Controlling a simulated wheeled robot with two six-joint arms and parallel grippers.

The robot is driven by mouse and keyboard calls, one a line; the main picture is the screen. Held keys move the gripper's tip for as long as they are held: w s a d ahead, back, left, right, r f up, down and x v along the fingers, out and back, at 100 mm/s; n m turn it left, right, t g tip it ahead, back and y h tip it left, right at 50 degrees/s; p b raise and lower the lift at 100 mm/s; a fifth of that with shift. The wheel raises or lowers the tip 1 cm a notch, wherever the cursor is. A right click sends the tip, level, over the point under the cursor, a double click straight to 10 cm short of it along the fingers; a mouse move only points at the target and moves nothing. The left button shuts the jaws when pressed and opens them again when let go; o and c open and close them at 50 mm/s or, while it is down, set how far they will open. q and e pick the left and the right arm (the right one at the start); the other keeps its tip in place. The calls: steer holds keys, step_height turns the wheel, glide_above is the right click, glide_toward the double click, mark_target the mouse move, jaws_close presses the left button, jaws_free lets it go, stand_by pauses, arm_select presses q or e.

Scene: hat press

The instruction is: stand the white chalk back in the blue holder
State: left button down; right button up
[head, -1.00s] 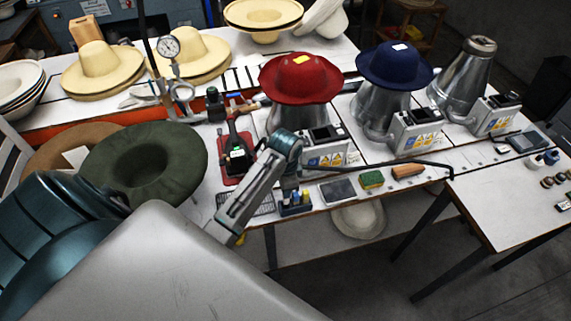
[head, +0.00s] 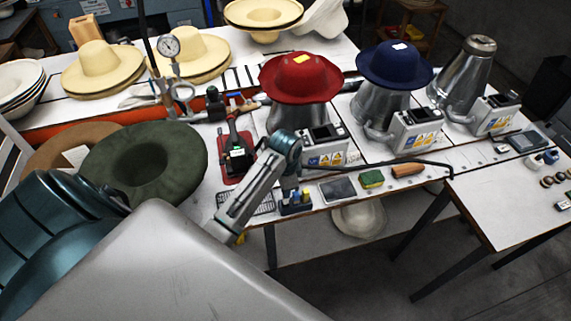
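The small blue holder (head: 296,207) stands near the front edge of the long white table in the head view. Small upright items show in it, one of them yellow; they are too small to name surely. My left arm reaches in from the lower left and bends down at a teal joint. Its gripper (head: 289,188) is just above or behind the holder's left part, small and dark, so I cannot tell whether it is open or holds anything. I cannot make out the white chalk. My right gripper is not in view.
Right of the holder lie a dark flat pad (head: 337,190), a green and yellow sponge (head: 372,179) and a wooden-handled tool (head: 407,170). Behind stand metal hat presses with a red hat (head: 300,80) and a blue hat (head: 394,65). A green hat (head: 145,168) lies left.

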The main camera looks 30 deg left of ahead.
arm_select(q)
steer(key=shift+f, duration=0.7)
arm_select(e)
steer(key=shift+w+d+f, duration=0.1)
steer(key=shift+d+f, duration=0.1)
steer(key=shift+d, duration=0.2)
arm_select(q)
steer(key=shift+f+b, duration=0.4)
steer(key=shift+f, duration=0.05)
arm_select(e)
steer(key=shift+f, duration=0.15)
arm_select(q)
steer(key=shift+f, duration=0.3)
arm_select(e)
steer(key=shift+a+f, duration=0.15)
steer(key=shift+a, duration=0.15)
arm_select(q)
steer(key=c, duration=1.3)
jaws_free()
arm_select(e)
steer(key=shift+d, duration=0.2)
arm_select(q)
steer(key=shift+o, duration=0.2)
